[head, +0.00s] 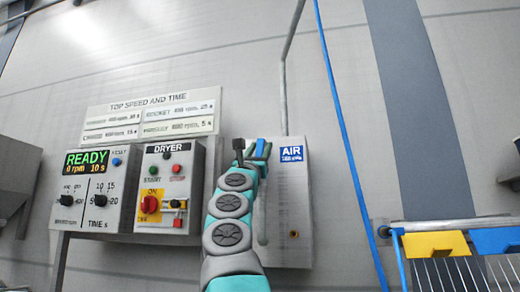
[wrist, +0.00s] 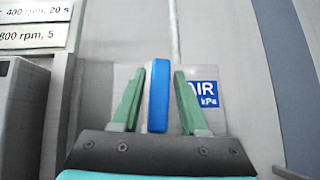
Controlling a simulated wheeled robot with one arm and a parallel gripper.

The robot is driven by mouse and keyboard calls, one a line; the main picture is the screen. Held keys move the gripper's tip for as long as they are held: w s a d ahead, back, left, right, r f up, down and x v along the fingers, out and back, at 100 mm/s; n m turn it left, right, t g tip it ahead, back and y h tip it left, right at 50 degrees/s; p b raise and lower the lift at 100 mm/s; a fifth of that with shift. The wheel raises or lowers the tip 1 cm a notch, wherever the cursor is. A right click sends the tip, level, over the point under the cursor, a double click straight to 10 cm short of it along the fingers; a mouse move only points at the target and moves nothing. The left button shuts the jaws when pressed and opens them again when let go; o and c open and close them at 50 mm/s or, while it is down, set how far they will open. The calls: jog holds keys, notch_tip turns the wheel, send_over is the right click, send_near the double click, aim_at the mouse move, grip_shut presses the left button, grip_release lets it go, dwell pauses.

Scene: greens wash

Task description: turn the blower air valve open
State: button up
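The blue air valve handle (head: 260,147) is at the top of the grey panel with the blue AIR label (head: 291,153). In the wrist view the handle (wrist: 159,95) stands upright, long side vertical. My gripper (head: 256,152) is in front of the panel at the handle. In the wrist view its two green fingers (wrist: 162,72) stand on either side of the handle. A gap shows between the right finger and the handle; the left finger is very close to it, and I cannot tell whether it touches. The valve body behind is hidden by my gripper and arm.
The dryer box (head: 165,190) with a red knob and the control box reading READY (head: 87,160) are left of my arm. A sign (head: 150,113) hangs above them. A blue hose (head: 345,130) runs down at the right, near a rack with yellow (head: 435,244) and blue parts.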

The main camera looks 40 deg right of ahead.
grip_shut()
dwell(1.1)
